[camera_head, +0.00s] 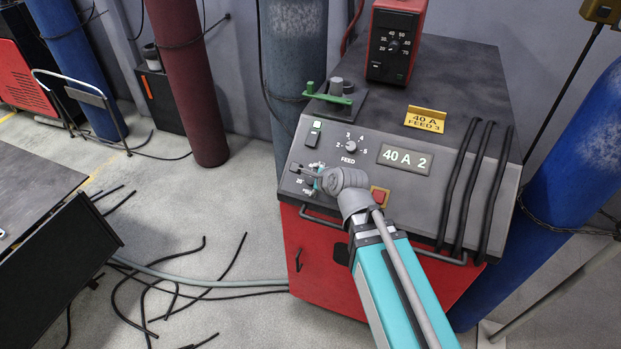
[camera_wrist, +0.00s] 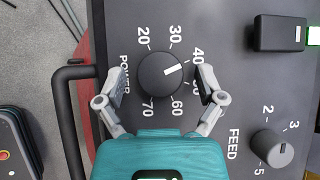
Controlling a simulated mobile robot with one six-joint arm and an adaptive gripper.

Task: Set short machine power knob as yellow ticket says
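The power knob (camera_wrist: 160,88) is dark and round, with a white pointer mark aimed up and right, close to the 40. My gripper (camera_wrist: 162,86) is open, one finger on each side of the knob, with small gaps showing; whether either finger touches cannot be told. In the head view my gripper (camera_head: 315,179) is over the panel's lower left and hides most of that knob. The yellow ticket (camera_head: 425,118) on the machine top reads "40 A FEED 3". The machine (camera_head: 330,262) has a red front and grey sloped panel. Its display (camera_head: 405,159) reads "40 A 2".
The feed knob (camera_head: 351,147) sits right of the power knob; it also shows in the wrist view (camera_wrist: 272,148). A red button (camera_head: 379,195), a front handle and black cables are nearby. Gas cylinders flank the machine.

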